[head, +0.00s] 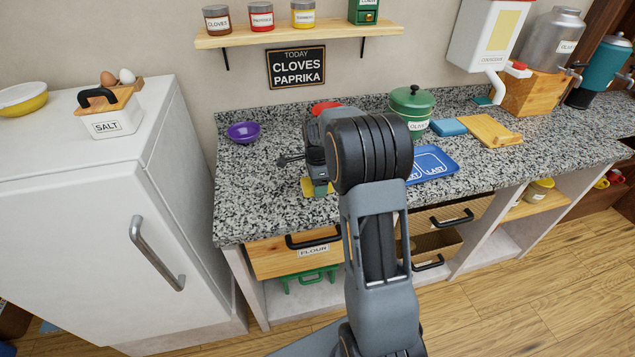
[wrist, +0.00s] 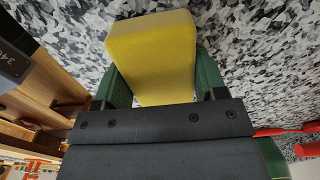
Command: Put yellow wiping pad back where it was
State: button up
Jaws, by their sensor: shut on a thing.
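The yellow wiping pad (head: 307,187) is at the front of the speckled counter, partly hidden by my gripper in the head view. In the wrist view the pad (wrist: 155,55) is a plain yellow block between two green fingers. My gripper (head: 318,189) is shut on it, and the fingers also show in the wrist view (wrist: 160,85). The pad is over or on the counter top (head: 255,185); I cannot tell whether it touches the surface.
A purple bowl (head: 243,132) stands at the back left. A blue tray (head: 440,161) lies right of my arm, with a green pot (head: 411,103), a blue block (head: 449,126) and a wooden board (head: 488,131) behind. A red thing (head: 325,107) is partly hidden. Counter left of my gripper is clear.

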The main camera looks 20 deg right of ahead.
jog(key=shift+f, duration=0.1)
jog(key=o, duration=0.9)
notch_tip(320, 180, up, 11)
jog(key=s+a+r+n+t, duration=0.2)
jog(key=s+a+r+n, duration=0.2)
jog(key=s+a+n, duration=0.35)
jog(key=s+a+f+n, duration=0.1)
jog(key=s+n, duration=0.3)
jog(key=s+a+f+n+t, duration=0.1)
jog(key=s+n, duration=0.3)
jog(key=s, duration=0.1)
jog(key=s+a+f+n, duration=0.2)
jog(key=s+n, duration=0.3)
jog(key=shift+s+f+t, duration=0.1)
jog(key=shift+s+t, duration=0.15)
jog(key=shift+t, duration=0.15)
jog(key=shift+d, duration=0.1)
